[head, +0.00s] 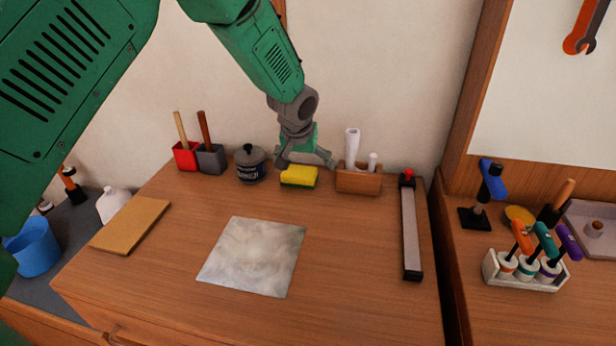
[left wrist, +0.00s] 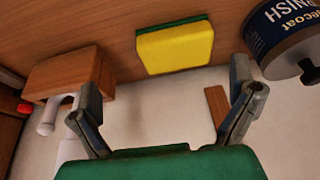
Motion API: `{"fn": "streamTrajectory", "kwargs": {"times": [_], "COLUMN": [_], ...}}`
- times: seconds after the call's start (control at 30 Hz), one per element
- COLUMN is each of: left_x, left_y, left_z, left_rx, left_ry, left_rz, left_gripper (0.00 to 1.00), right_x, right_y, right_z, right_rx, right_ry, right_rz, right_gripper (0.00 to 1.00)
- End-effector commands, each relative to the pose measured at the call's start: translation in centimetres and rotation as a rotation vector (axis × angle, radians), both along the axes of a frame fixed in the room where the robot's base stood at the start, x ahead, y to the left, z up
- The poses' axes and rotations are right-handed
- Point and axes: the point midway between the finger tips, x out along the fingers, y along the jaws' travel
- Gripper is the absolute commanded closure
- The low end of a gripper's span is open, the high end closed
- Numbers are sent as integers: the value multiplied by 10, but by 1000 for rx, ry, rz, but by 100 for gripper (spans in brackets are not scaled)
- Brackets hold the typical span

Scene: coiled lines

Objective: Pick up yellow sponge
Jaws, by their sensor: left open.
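The yellow sponge (head: 299,175) has a green layer and lies on the wooden table near its back edge, between a dark can and a wooden holder. It also shows in the left wrist view (left wrist: 175,48), at the top middle. My left gripper (head: 305,160) is just behind and above the sponge in the head view. In the left wrist view my left gripper (left wrist: 168,100) is open, its two fingers wide apart, with the sponge lying beyond and between them. Nothing is held. My right gripper is not seen.
The dark varnish can (head: 250,164) stands close left of the sponge. The wooden holder (head: 358,180) with white rolls stands close to the right. A pale square sheet (head: 252,257) lies mid-table, and a long bar (head: 411,228) lies at the right. The wall is close behind.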

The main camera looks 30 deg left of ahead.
Motion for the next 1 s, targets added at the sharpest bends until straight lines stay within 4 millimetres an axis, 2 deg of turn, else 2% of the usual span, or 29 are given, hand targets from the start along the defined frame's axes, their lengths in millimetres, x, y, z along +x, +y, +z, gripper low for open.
{"fn": "streamTrajectory", "kwargs": {"times": [0.1,0.27,0.5,0.83,0.87,0.9,0.97,1.0], "left_x": [3,7,25,28,28,28,28,28], "left_y": [7,5,3,10,11,12,12,12], "left_z": [-12,-20,-50,-58,-59,-59,-59,-59], "left_rx": [-5,-1,7,2,0,0,-1,-1], "left_ry": [0,0,1,-2,-1,-1,-1,0], "left_rz": [3,4,1,2,2,2,3,3], "left_gripper": [0,0,0,0,4,18,39,40], "right_x": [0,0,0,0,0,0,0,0], "right_y": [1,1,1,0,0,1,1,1], "right_z": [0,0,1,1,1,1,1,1], "right_rx": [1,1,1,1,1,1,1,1], "right_ry": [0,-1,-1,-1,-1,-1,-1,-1], "right_rz": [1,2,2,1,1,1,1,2], "right_gripper": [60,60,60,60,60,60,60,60]}}
